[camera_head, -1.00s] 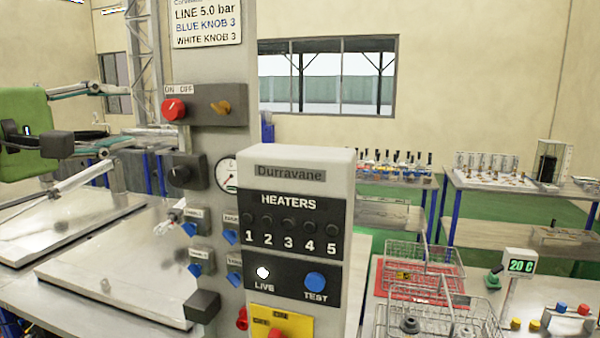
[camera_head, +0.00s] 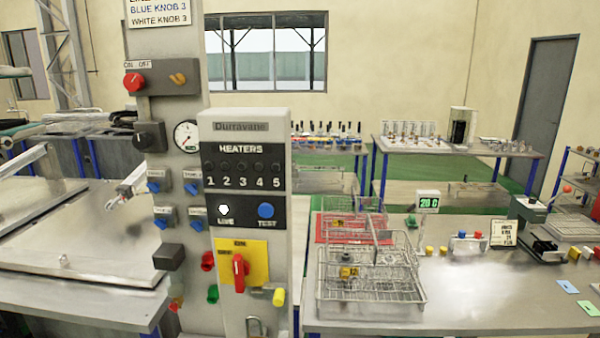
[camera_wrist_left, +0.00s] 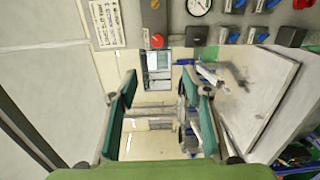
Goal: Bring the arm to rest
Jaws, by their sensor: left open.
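My left gripper (camera_head: 28,100) is at the left edge of the head view, with only its finger ends inside the picture. Its fingers are apart, with nothing seen between them. In the left wrist view the gripper (camera_wrist_left: 158,78) shows two teal-padded fingers spread wide, with the green palm at the bottom. It hangs clear in the air to the left of the grey control column (camera_head: 168,50). My right gripper is in neither view.
The column carries a red knob (camera_head: 134,82), a gauge (camera_head: 187,136) and several blue knobs. A heater box (camera_head: 249,190) stands in front. Flat metal lids (camera_head: 90,240) lie at left. Wire baskets (camera_head: 370,300) stand on the right bench (camera_head: 470,315).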

